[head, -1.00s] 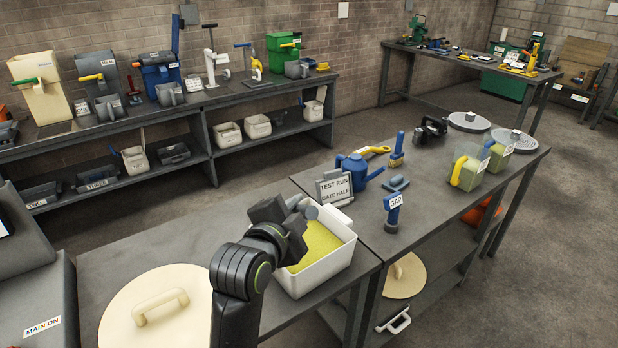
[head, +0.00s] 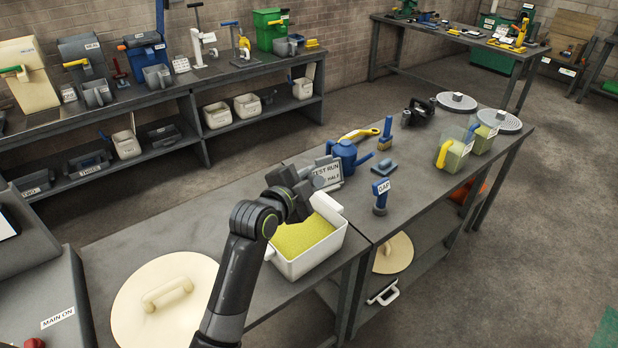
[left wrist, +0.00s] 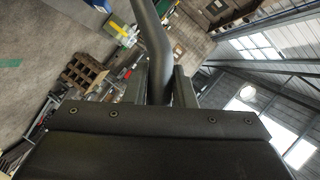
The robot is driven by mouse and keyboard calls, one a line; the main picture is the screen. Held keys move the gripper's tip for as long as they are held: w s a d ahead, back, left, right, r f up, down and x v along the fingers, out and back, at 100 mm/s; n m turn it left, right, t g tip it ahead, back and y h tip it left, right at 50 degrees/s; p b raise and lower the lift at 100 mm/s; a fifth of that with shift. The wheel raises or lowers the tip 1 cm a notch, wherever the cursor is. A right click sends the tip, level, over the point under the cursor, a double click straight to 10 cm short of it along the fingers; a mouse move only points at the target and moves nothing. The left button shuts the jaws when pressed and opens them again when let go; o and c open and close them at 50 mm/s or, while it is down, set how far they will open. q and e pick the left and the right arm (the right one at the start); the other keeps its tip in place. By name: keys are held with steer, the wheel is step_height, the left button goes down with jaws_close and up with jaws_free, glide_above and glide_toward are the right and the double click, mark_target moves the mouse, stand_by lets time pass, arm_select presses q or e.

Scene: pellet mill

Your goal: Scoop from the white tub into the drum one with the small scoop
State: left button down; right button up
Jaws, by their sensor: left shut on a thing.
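The white tub (head: 311,265) stands on the near bench, filled with yellow-green pellets. My left gripper (head: 303,190) is beyond the tub's far left corner, in front of the sign. In the left wrist view it is shut on a dark grey bent bar (left wrist: 155,45), which looks like the handle of the small scoop. The scoop's bowl is not visible, so I cannot tell if it holds pellets. No drum labelled one can be made out. My right gripper is not in view.
A "TEST RUN" sign (head: 327,176), a blue watering can (head: 345,158) and a blue "GAP" tool (head: 380,196) stand near the tub. A large cream lid (head: 140,320) lies at left. Pellet-filled jugs (head: 453,157) and grey lids (head: 456,102) sit farther right.

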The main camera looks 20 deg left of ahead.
arm_select(q)
steer(key=shift+r, duration=0.15)
step_height(320, 180, down, 19)
steer(key=b, duration=1.4)
stand_by(0.5)
steer(key=shift+r, duration=0.2)
stand_by(0.6)
step_height(320, 180, up, 13)
steer(key=p, duration=1.1)
stand_by(0.8)
